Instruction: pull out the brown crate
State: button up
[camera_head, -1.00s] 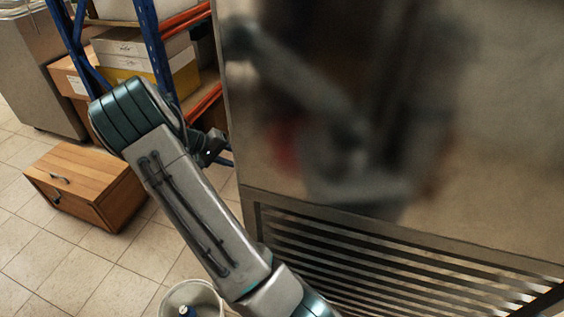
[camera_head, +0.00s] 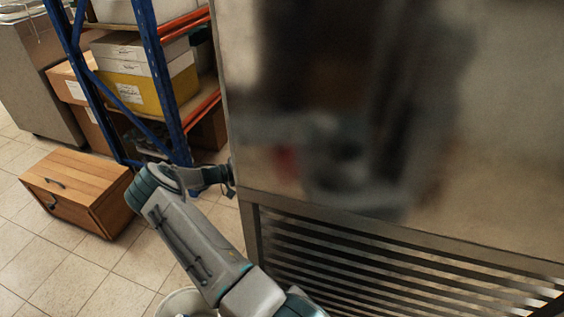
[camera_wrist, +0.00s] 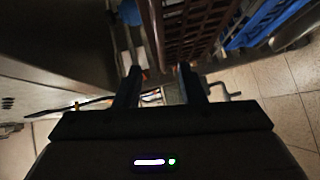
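In the wrist view, a brown slatted crate (camera_wrist: 196,28) shows at the top centre, beyond my fingertips and above them in the picture. My gripper (camera_wrist: 160,80) is open, with two dark fingers apart and no object between them. The fingers do not touch the crate as far as I can see. In the head view, my gripper is hidden behind the edge of the steel cabinet, and I cannot make out the brown crate there.
A blue crate (camera_wrist: 262,22) sits right of the brown one. A steel cabinet (camera_head: 400,215) stands close beside my arm. A blue-and-orange rack (camera_head: 165,75) holds boxes. A wooden chest (camera_head: 85,185) and a white bucket (camera_head: 178,303) stand on the tiled floor.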

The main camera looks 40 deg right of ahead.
jog(key=x, duration=1)
jog(key=shift+d, duration=0.15)
grip_shut()
